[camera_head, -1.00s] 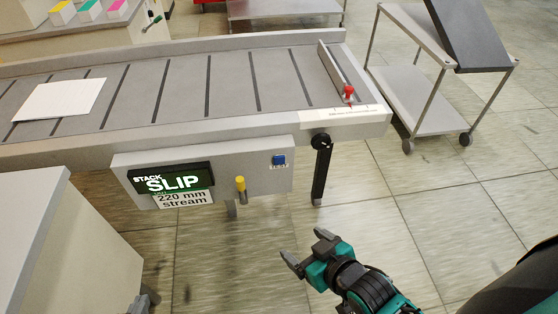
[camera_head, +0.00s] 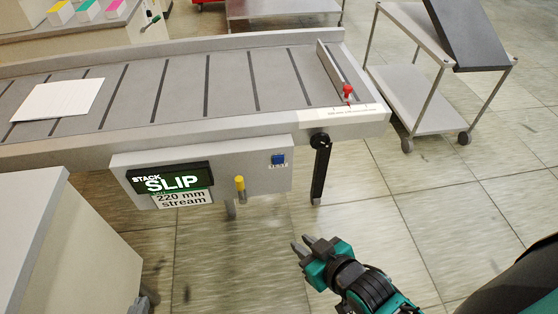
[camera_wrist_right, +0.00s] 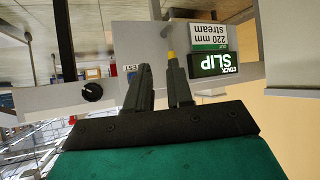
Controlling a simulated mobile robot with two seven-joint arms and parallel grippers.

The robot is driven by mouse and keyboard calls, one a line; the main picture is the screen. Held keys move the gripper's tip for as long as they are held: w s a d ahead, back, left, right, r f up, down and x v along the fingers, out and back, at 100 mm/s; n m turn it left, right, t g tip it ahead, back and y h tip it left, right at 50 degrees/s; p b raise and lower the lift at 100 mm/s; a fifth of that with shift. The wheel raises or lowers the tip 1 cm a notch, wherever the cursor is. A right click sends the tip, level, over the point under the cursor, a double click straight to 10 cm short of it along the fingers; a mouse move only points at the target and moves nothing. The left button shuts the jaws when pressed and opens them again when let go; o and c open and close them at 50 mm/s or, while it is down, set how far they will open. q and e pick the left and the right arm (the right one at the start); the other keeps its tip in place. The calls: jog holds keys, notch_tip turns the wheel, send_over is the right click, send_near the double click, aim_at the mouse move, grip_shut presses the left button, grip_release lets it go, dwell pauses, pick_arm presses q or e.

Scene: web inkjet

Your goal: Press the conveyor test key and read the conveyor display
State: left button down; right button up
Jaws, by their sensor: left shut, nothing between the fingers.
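The conveyor test key (camera_head: 278,160) is a small blue button on the grey side panel, with a label under it. The conveyor display (camera_head: 168,180) reads "STACK SLIP" in white on dark green; below it a white plate (camera_head: 183,199) reads "220 mm stream". The display (camera_wrist_right: 214,64) shows upside down in the right wrist view. My right gripper (camera_head: 303,244) is low in front of the panel, below and right of the key, apart from it. Its fingers (camera_wrist_right: 159,68) are slightly apart, with nothing seen between them. My left gripper cannot be made out.
A yellow-tipped lever (camera_head: 240,188) sticks out between display and key. A dark knob (camera_head: 320,139) and conveyor leg (camera_head: 320,175) stand right of the panel. A white sheet (camera_head: 58,99) lies on the belt. A grey cabinet (camera_head: 80,250) fills the lower left. Floor around my gripper is clear.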

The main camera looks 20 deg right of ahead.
grip_shut()
pick_arm(q)
jog(key=shift+w, duration=0.1)
dwell(0.7)
